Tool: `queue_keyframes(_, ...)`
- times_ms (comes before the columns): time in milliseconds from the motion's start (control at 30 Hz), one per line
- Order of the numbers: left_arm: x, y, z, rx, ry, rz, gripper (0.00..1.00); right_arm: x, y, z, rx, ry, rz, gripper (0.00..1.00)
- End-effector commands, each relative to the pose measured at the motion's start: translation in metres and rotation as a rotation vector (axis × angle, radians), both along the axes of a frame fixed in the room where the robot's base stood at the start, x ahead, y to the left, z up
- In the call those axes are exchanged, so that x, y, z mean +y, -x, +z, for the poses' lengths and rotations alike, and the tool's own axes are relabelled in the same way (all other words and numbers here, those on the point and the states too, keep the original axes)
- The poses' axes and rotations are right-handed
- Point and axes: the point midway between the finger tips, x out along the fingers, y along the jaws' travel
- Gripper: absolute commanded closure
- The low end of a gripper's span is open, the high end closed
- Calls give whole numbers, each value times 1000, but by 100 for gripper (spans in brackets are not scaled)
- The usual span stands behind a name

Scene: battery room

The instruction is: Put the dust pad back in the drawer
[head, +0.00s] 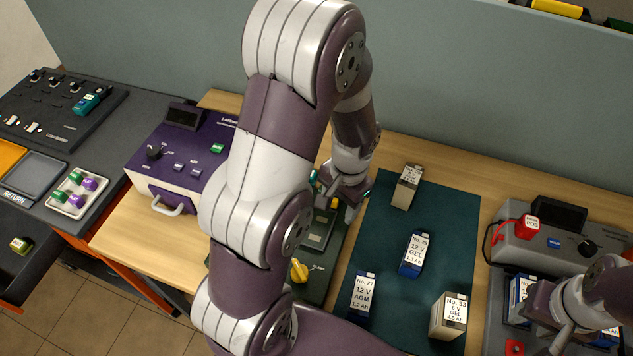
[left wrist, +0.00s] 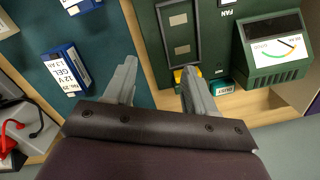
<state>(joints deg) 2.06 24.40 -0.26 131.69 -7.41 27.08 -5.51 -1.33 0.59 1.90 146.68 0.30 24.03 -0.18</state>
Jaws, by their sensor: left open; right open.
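A small green block labelled DUST (left wrist: 222,87) lies beside the dark green panel in the left wrist view, to the right of my left gripper (left wrist: 158,78). The gripper's fingers are apart and empty, and the block is outside them. In the head view, my left gripper (head: 348,198) is low by the green panel (head: 318,238), and a bit of teal (head: 313,177) shows behind my arm. The purple unit (head: 185,150) has a front with a white handle (head: 167,206); I cannot tell how far it is open. My right gripper (head: 563,338) is open at the lower right.
Several labelled batteries stand on the dark mat (head: 385,255). A grey charger (head: 540,250) with a red clamp is at right. At left are a return tray (head: 38,172) and a tray of coloured pieces (head: 62,207).

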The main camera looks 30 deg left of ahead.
Motion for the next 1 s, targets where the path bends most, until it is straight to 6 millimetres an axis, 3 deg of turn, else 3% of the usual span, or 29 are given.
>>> queue_keyframes(33,13,-25,0,40,-25,-124,45,0,0,20,0,0,0,57)
queue_keyframes(100,36,-60,-14,99,-72,-370,45,0,0,28,0,0,0,57)
queue_keyframes(200,68,-106,-28,182,-150,-740,45,0,0,32,0,0,0,57)
queue_keyframes(300,86,-134,-16,233,-218,-997,45,0,0,28,1,0,0,57)
queue_keyframes(467,95,-129,-22,296,-210,-1140,45,0,0,31,1,0,0,57)
queue_keyframes(700,115,-124,-69,294,-208,-1140,45,0,0,42,1,0,0,57)
queue_keyframes(833,120,-123,-82,292,-208,-1139,45,0,0,46,1,0,0,57)
queue_keyframes(1000,136,-117,-106,293,-205,-1138,45,0,0,65,0,0,0,57)
